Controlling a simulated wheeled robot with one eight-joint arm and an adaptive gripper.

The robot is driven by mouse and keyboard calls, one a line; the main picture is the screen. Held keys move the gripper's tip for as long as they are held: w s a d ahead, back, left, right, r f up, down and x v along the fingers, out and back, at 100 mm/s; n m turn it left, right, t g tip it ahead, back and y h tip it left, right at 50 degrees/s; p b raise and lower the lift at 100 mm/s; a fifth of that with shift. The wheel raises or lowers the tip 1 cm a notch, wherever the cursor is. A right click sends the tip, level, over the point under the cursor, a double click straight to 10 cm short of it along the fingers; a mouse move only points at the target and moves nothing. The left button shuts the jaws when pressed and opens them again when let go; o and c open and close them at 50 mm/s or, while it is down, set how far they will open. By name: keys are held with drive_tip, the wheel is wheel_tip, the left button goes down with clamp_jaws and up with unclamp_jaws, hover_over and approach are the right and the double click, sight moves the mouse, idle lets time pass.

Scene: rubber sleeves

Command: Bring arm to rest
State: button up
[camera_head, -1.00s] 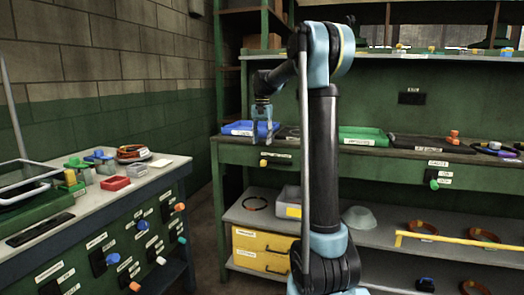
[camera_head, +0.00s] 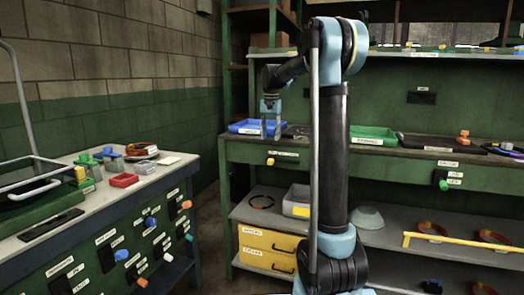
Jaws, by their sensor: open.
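My gripper (camera_head: 270,131) hangs pointing down at the end of my bent arm, left of the arm's upright link. Its two fingers are apart and I see nothing held between them. It shows in front of the right part of a blue tray (camera_head: 243,128) on the green workbench (camera_head: 350,163). I cannot tell how far the fingertips are above the bench top. My upright arm link hides part of the bench and shelf behind it.
A green tray (camera_head: 373,132) and a dark mat (camera_head: 424,142) lie on the bench. A side table (camera_head: 108,205) at left carries a red box (camera_head: 124,180) and several small parts. Lower shelves hold a yellow drawer unit (camera_head: 266,250) and a grey bin (camera_head: 297,200). Floor shows between the tables.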

drive_tip(key=s+d+f+n, duration=0.1)
drive_tip(key=s+d+f, duration=0.1)
drive_tip(key=s, duration=0.6)
drive_tip(key=s+d+f+t, duration=0.1)
drive_tip(key=s+d+f, duration=0.15)
drive_tip(key=s, duration=0.45)
drive_tip(key=s+d+f+n, duration=0.1)
drive_tip(key=s+d, duration=0.2)
drive_tip(key=s, duration=0.5)
drive_tip(key=s+d+f+n+t, duration=0.1)
drive_tip(key=s+d+f+n, duration=0.1)
drive_tip(key=s+f, duration=1.6)
drive_tip(key=shift+s+d+f+n, duration=0.3)
drive_tip(key=shift+s+d+f, duration=0.05)
drive_tip(key=shift+s, duration=0.4)
